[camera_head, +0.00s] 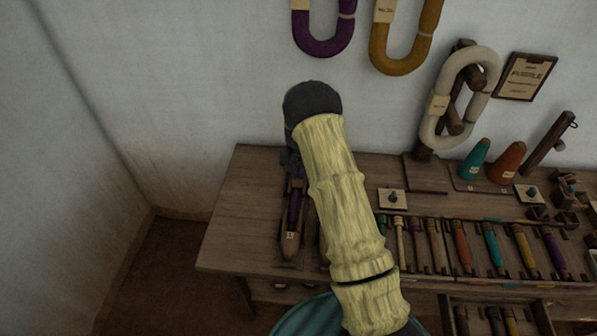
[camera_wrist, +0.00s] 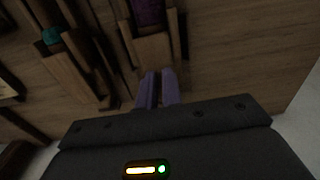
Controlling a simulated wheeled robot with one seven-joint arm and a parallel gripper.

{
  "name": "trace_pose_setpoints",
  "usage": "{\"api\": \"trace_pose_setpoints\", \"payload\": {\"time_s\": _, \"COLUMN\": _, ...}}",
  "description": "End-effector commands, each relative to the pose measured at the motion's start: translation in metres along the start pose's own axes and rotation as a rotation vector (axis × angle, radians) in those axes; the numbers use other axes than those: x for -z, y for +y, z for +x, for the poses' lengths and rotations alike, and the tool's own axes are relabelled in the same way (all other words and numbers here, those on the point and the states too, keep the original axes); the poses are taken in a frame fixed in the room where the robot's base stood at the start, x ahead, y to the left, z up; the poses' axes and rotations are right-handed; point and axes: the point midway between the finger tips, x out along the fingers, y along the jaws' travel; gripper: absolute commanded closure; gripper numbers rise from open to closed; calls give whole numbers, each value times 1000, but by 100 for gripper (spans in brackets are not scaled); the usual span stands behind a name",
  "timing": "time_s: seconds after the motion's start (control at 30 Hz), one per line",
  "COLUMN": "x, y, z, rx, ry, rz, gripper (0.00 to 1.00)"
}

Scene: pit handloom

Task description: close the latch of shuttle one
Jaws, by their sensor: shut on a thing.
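A wooden shuttle (camera_head: 292,240) with a purple bobbin (camera_head: 294,207) lies at the left of the bench, a small pale tag on its near end. In the wrist view the shuttle (camera_wrist: 153,48) shows its wooden end, with the purple bobbin (camera_wrist: 149,12) in its slot. My gripper (camera_wrist: 157,76) has its two fingers close together at that end, shut on a small part there, the latch, which the fingers and the dark picture hide. In the head view my gripper (camera_head: 291,162) is at the shuttle's far end, mostly behind my arm.
Another shuttle (camera_wrist: 75,60) with a teal bobbin (camera_wrist: 51,36) lies beside it. The bench (camera_head: 235,215) is bare left of the shuttle. A rack of several colored bobbins (camera_head: 492,247), two cones (camera_head: 507,163) and a skein stand (camera_head: 424,152) are to the right.

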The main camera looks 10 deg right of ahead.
Motion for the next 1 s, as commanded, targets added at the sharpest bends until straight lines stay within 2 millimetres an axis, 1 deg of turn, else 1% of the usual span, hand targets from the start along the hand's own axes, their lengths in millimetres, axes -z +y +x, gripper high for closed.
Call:
{"api": "trace_pose_setpoints", "payload": {"time_s": 0.17, "x": 1, "y": 0, "z": -1, "rx": 0, "ry": 3, "rz": 30, "gripper": 100}}
{"api": "trace_pose_setpoints", "payload": {"time_s": 0.53, "x": 1, "y": 0, "z": -1, "rx": 0, "ry": 3, "rz": 33, "gripper": 100}}
{"api": "trace_pose_setpoints", "payload": {"time_s": 0.57, "x": 1, "y": 0, "z": -1, "rx": 0, "ry": 3, "rz": 33, "gripper": 87}}
{"api": "trace_pose_setpoints", "payload": {"time_s": 0.6, "x": 1, "y": 0, "z": -1, "rx": 0, "ry": 3, "rz": 33, "gripper": 83}}
{"api": "trace_pose_setpoints", "payload": {"time_s": 0.87, "x": 0, "y": 0, "z": -1, "rx": 0, "ry": 1, "rz": 32, "gripper": 83}}
{"api": "trace_pose_setpoints", "payload": {"time_s": 1.0, "x": 1, "y": 0, "z": -7, "rx": 0, "ry": 2, "rz": 32, "gripper": 83}}
